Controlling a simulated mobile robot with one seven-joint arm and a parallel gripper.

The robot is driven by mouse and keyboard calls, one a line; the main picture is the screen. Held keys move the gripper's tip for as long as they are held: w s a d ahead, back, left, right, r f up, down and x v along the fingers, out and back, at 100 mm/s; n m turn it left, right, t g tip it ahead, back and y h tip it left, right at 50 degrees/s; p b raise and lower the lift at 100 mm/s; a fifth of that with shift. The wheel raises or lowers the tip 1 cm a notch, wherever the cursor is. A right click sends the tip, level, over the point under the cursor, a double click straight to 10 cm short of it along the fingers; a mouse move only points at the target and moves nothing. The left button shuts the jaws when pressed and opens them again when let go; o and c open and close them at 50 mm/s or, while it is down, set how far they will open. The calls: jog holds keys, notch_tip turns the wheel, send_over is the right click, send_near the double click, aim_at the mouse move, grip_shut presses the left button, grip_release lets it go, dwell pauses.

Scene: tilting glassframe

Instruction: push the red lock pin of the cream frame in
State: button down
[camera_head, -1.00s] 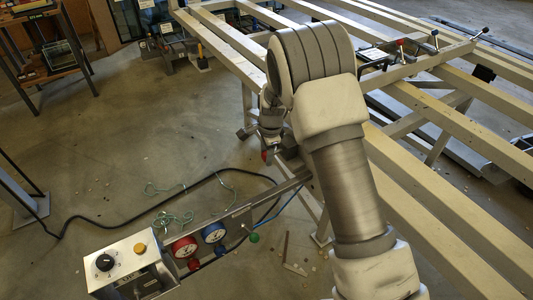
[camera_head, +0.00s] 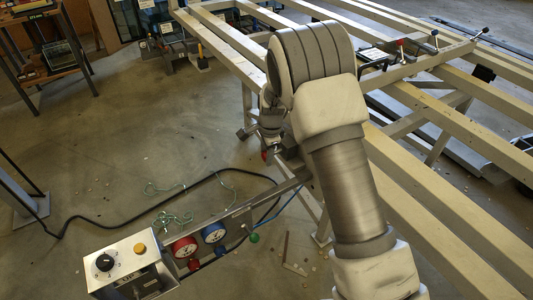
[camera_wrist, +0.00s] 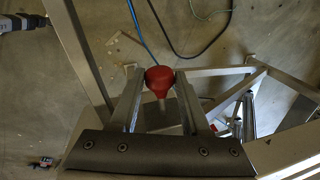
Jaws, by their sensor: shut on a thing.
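The red lock pin (camera_wrist: 160,76) has a round red knob on a pale metal shank. In the wrist view its knob sits between the fingertips of my gripper (camera_wrist: 158,82), which is shut on it. The shank runs down between the fingers toward my palm. In the head view only a small red bit (camera_head: 264,155) shows beside my gripper (camera_head: 271,148), mostly hidden by it. The cream frame (camera_head: 398,170) is a large slatted table on the right, partly hidden behind my arm. How deep the pin sits cannot be told.
A control box (camera_head: 128,268) with a black dial, a yellow button and red and blue gauges stands at the lower left. A black cable (camera_head: 105,212) and green cord (camera_head: 172,217) lie on the floor. A shelf stands at the upper left. The floor at left is mostly clear.

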dwell(0.3)
jog(key=shift+w+d+r, duration=0.1)
jog(key=shift+w+d, duration=0.35)
jog(key=shift+d, duration=0.2)
jog(key=shift+w+d, duration=0.45)
jog(key=shift+d, duration=0.2)
jog(key=shift+c, duration=1.9)
grip_release()
jog(key=shift+s+r, duration=0.1)
jog(key=shift+r, duration=0.05)
jog(key=s+d+r+p, duration=0.1)
jog(key=s+r+p, duration=0.2)
jog(key=r, duration=1.3)
jog(key=shift+r+p, duration=0.35)
jog(key=shift+p, duration=0.35)
jog(key=shift+d, duration=0.1)
